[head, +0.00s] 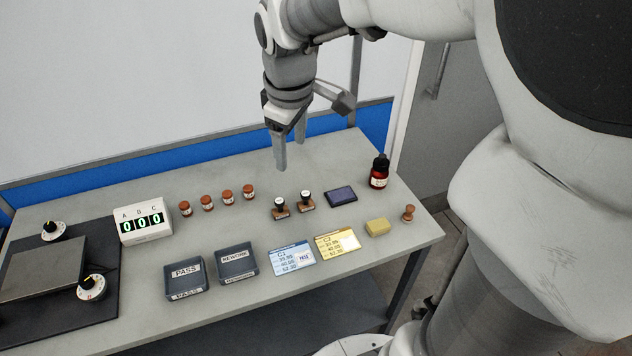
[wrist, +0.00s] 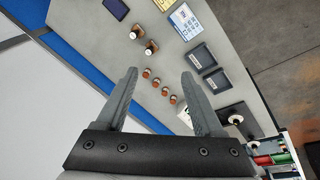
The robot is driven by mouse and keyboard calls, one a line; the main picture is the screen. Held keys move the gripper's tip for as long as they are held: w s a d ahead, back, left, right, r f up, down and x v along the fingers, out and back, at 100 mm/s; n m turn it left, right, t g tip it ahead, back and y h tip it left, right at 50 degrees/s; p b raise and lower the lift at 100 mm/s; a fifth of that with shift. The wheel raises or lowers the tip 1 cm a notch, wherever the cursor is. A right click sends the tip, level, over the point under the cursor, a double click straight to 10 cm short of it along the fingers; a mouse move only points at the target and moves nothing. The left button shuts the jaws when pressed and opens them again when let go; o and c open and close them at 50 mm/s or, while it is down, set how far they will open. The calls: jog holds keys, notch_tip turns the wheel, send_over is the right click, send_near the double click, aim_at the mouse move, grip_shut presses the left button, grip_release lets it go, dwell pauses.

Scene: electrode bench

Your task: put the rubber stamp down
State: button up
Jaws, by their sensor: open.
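Two rubber stamps with dark handles and white tops, the left one (head: 280,208) and the right one (head: 306,202), stand upright side by side on the bench. In the wrist view they also show, the left stamp (wrist: 151,48) and the right stamp (wrist: 134,33). A small wooden stamp-like piece (head: 408,213) stands at the bench's right end. My gripper (head: 290,153) is open, with nothing between its fingers, above the back part of the bench. In the wrist view my gripper (wrist: 159,76) has its fingers spread wide, apart from the stamps.
A dark ink pad (head: 340,196) and red bottle (head: 379,172) are right of the stamps. Several brown jars (head: 207,203) stand left. PASS (head: 186,279) and REWORK (head: 236,263) trays, a blue-white card (head: 291,257), yellow card (head: 337,244) and yellow block (head: 377,228) lie in front.

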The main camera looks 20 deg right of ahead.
jog(key=s+r+m+t, duration=0.2)
jog(key=s+m, duration=0.6)
jog(key=s, duration=0.8)
jog(key=shift+s+r+m+t, duration=0.15)
jog(key=shift+r+m+t, duration=0.15)
jog(key=shift+a, duration=0.1)
